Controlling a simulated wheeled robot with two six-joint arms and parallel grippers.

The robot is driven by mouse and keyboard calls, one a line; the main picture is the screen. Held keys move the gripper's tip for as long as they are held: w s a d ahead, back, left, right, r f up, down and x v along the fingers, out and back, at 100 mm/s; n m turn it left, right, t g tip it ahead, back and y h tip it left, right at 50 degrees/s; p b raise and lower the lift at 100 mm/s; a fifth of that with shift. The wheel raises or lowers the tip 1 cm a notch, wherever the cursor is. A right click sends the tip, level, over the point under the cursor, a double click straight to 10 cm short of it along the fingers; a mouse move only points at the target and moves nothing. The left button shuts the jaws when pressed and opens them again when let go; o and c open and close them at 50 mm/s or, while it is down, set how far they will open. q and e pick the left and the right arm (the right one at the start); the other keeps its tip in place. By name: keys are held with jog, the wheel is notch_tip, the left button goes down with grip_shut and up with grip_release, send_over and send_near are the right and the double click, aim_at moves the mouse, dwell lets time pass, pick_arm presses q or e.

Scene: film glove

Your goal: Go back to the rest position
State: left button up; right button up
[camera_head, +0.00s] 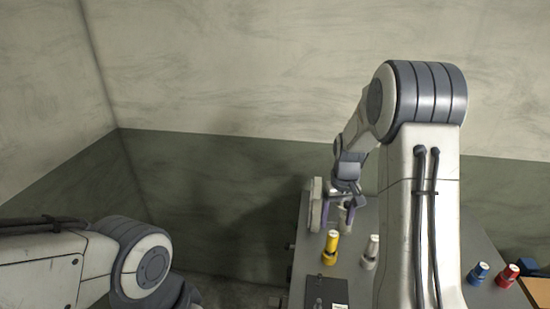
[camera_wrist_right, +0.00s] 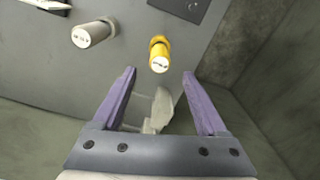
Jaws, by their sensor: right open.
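My right gripper (camera_head: 338,208) is over the far left part of the grey table (camera_head: 420,262), with its arm reaching in from the right. In the right wrist view its two purple fingers (camera_wrist_right: 159,73) stand wide apart, with nothing clamped between them. A pale object (camera_wrist_right: 160,108) shows between the fingers, lower down; I cannot tell whether it touches them. My left arm comes in at the lower left of the head view, but its gripper is out of the picture.
A yellow bottle (camera_head: 332,243) and a grey one (camera_head: 370,252) stand near the right gripper. A blue bottle (camera_head: 478,272) and a red one (camera_head: 507,275) are farther right. A black plate (camera_head: 327,291) lies in front. Walls enclose the back and left.

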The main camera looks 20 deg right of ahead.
jog(key=s+a+r+n+b, duration=0.1)
jog(key=s+a+r+n, duration=0.15)
jog(key=a, duration=0.65)
jog(key=s+a+r+n, duration=0.2)
jog(key=s+a, duration=0.2)
jog(key=a, duration=0.5)
jog(key=s+a+n, duration=0.1)
jog(key=s+a, duration=0.2)
jog(key=s, duration=0.3)
jog(key=s+a+n+b, duration=0.1)
jog(key=s+a+n, duration=0.1)
jog(key=s, duration=0.4)
jog(key=s+a+r+n+y, duration=0.1)
jog(key=s+a+n, duration=0.1)
jog(key=s+a, duration=0.3)
jog(key=shift+s+b, duration=0.35)
jog(key=shift+s, duration=0.55)
jog(key=shift+r, duration=0.1)
